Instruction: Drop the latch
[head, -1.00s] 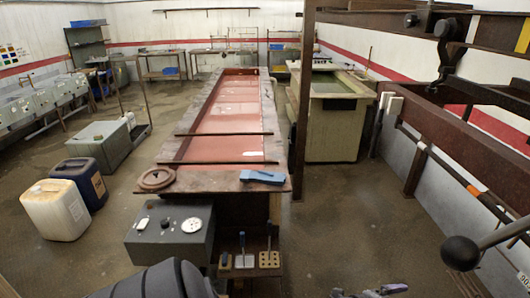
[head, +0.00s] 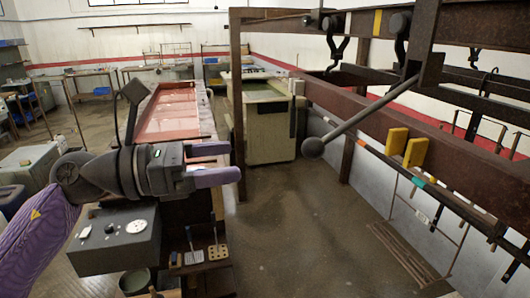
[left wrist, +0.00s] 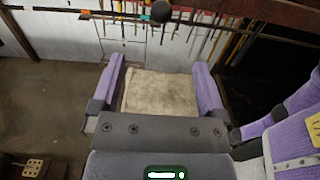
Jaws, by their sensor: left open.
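A lever with a black ball knob (head: 313,147) hangs at a slant from the brown rack beam; it looks like the latch handle, and its pivot is at the upper right. The ball also shows at the top of the left wrist view (left wrist: 160,11). My left gripper (head: 235,161) is open, left of the ball and apart from it, its two purple fingers pointing right. In the left wrist view the fingers (left wrist: 158,75) are spread, with a beige rectangular surface seen between them; I cannot tell how far behind it lies. My right gripper is not in view.
Black hooks (head: 338,46) hang from the upper rail. Yellow blocks (head: 415,152) sit on the lower brown beam (head: 465,165). A brown upright post (head: 238,100) stands just behind my left fingertips. A grey control box (head: 115,238) lies below my left arm. The floor (head: 300,225) below the lever is open.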

